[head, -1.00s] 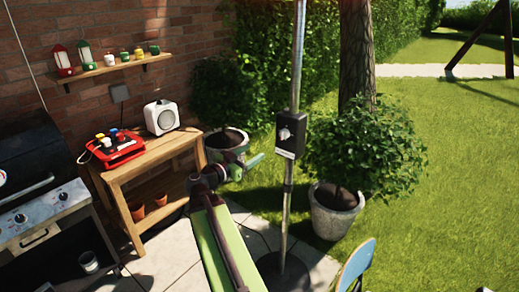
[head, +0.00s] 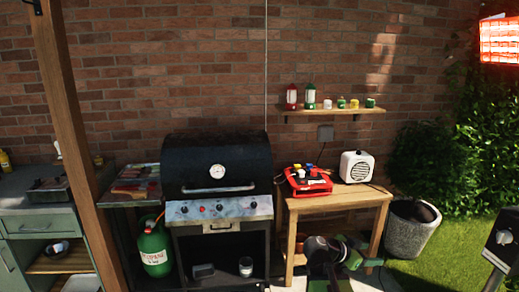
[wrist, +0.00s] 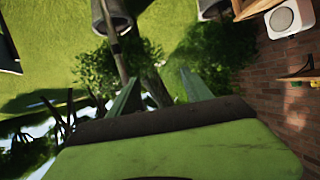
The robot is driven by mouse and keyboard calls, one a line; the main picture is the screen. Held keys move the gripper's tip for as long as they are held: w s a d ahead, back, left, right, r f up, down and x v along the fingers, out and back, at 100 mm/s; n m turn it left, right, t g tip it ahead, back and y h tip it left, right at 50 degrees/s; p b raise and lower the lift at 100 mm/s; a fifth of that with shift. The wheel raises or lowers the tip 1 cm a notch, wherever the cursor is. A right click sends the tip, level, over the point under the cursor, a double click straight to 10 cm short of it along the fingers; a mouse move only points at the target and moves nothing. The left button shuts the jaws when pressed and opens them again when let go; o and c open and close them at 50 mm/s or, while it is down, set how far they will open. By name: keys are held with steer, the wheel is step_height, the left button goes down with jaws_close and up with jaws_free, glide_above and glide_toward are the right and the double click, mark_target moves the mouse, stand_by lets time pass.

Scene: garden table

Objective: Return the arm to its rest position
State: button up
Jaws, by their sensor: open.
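My arm shows low in the head view, in front of the wooden side table (head: 340,200).
A black grill (head: 217,165) stands left of the side table, with a green gas bottle (head: 153,248) beside it. A red box (head: 308,181) and a white radio (head: 357,167) are on the table. A grey planter (head: 411,228) stands to its right, with lawn beyond.

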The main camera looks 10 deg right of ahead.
steer(key=s+a+f+n+g+y, duration=0.1)
steer(key=a+f+n+y, duration=0.3)
steer(key=a, duration=0.6)
steer(key=s+a+f+n+g+y, duration=0.1)
steer(key=s+a+f+n+y, duration=0.1)
steer(key=a+f+n+y, duration=0.2)
steer(key=s+a+f+n+y, duration=0.2)
steer(key=a+f+n+y, duration=0.3)
steer(key=a, duration=1)
steer(key=f+n, duration=0.1)
steer(key=n, duration=0.2)
steer(key=shift+a+n+g, duration=0.3)
steer(key=shift+g, duration=0.1)
